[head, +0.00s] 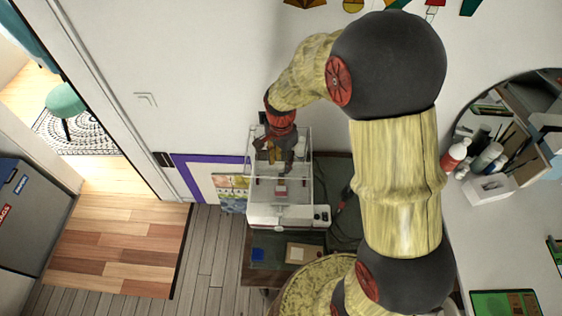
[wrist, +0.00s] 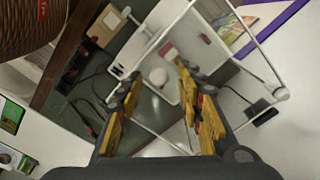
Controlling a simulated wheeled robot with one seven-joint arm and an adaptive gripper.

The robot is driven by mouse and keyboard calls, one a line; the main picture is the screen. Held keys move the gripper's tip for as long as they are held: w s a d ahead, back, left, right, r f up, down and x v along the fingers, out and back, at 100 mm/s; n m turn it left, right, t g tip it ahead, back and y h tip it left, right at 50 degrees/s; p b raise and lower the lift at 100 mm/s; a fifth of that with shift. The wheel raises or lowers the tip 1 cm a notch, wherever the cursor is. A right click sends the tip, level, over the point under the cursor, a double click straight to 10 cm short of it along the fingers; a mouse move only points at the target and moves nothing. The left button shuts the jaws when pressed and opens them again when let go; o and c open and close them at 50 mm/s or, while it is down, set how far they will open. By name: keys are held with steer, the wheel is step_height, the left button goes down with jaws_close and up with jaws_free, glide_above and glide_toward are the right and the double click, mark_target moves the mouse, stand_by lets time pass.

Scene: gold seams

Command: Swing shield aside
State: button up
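The clear shield (head: 305,158) has thin pale edges and stands over a white machine (head: 265,216) on a small table. In the wrist view the shield's white rim (wrist: 258,45) runs around and past the fingers. My gripper (head: 273,155) is at the shield's upper part in the head view. In the wrist view my gripper (wrist: 157,78) has its two yellow-and-dark fingers spread apart, with nothing seen between them. The white machine also shows beyond the fingers in the wrist view (wrist: 188,88). I cannot tell whether a finger touches the shield.
A blue item (head: 258,255) and a tan box (head: 304,253) lie on the dark table (head: 268,272) in front of the machine. A wall stands close behind. Dark cables (head: 345,205) lie to the right. A woven round seat or basket (head: 300,290) is near the front.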

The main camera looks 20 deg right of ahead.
steer(key=shift+f, duration=0.3)
steer(key=shift+c, duration=0.4)
jaws_close()
stand_by(0.4)
